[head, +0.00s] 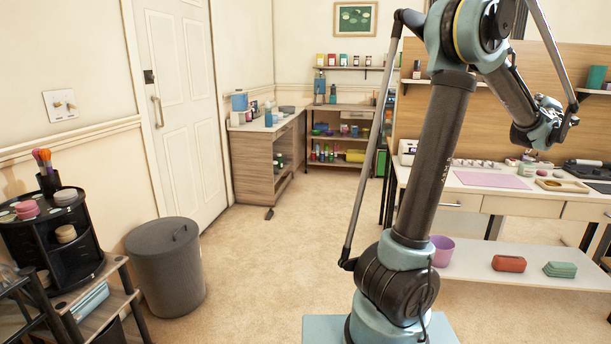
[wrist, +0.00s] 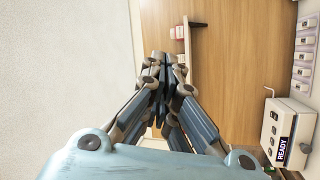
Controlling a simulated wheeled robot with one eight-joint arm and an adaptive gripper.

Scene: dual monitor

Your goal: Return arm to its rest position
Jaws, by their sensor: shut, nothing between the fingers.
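My gripper (wrist: 166,66) shows in the wrist view with its dark fingertips together and nothing between them. In the head view my arm rises from its base, bends at the top and reaches out to the right. Its end hangs in the air above the white work table (head: 455,189), in front of the wooden back panel (wrist: 215,45). The fingers are hard to make out in the head view.
A white box labelled READY (wrist: 285,132) stands at the right in the wrist view. A pink mat (head: 490,180) and a wooden tray (head: 562,185) lie on the table. A grey bin (head: 166,272) and black carousel (head: 75,245) stand left. The carpet between is clear.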

